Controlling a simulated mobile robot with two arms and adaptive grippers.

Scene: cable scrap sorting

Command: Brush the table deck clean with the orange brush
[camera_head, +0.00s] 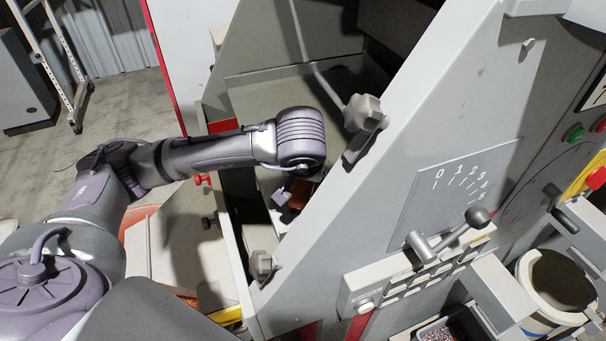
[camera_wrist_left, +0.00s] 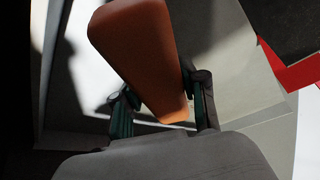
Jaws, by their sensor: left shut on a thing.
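The orange brush (camera_wrist_left: 138,48) shows in the left wrist view as an orange block that narrows toward my gripper. My left gripper (camera_wrist_left: 160,98) is shut on it, with one finger on each side. In the head view my left arm reaches into the machine's opening, and the gripper (camera_head: 288,194) points down there, partly hidden by my wrist. Only a small dark orange patch of the brush (camera_head: 303,190) shows beside it. The grey table deck (camera_head: 275,98) lies inside the machine behind my wrist. Its nearer part is hidden. My right gripper is not in view.
The machine's slanted grey side panel (camera_head: 400,150) stands close to the right of my wrist, with a grey knob (camera_head: 364,113) on its edge. Another knob (camera_head: 262,266) sits lower down. A lever (camera_head: 450,237) and a round bin (camera_head: 556,285) are further right.

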